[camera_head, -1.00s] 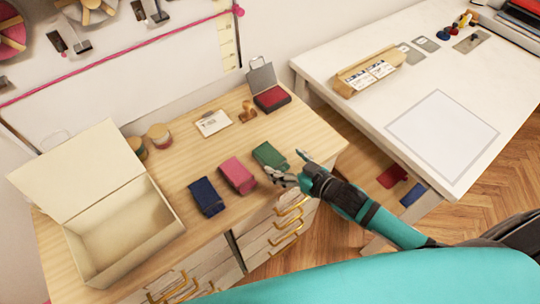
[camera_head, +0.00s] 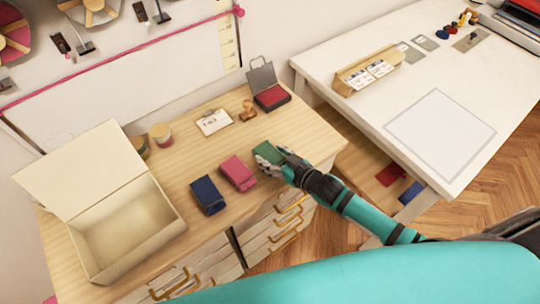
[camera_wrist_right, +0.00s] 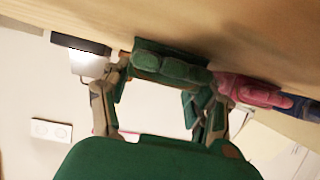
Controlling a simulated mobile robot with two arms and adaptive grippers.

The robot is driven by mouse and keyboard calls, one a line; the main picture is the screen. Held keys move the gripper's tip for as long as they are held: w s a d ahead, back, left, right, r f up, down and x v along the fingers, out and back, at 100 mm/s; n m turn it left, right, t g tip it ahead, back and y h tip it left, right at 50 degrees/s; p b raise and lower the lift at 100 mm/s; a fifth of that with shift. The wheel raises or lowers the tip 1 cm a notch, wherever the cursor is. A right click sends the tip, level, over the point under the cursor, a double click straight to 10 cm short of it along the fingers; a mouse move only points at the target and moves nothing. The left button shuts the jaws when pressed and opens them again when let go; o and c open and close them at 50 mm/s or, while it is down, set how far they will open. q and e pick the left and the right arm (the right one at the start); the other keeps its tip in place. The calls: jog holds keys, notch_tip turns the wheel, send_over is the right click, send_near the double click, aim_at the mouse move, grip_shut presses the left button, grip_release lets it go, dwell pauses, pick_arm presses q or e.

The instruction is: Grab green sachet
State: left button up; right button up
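The green sachet (camera_head: 268,152) lies on the wooden dresser top, at the right end of a row of sachets. My right gripper (camera_head: 282,160) is at its right front side and hides part of it. In the right wrist view, the green sachet (camera_wrist_right: 172,68) is between the tips of my right gripper (camera_wrist_right: 168,76). The fingers are spread wide, one at each side of it, and I cannot tell whether they touch it. My left gripper is not in view.
A pink sachet (camera_head: 238,172) and a blue sachet (camera_head: 207,194) lie to the left on the dresser (camera_head: 180,168). An open cream box (camera_head: 128,225) stands at the far left. An ink pad (camera_head: 270,97), a stamp and a tag lie behind. A white table (camera_head: 400,95) stands at the right.

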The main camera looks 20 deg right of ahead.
jog(key=c, duration=0.4)
jog(key=shift+c, duration=0.2)
jog(key=shift+r, duration=0.15)
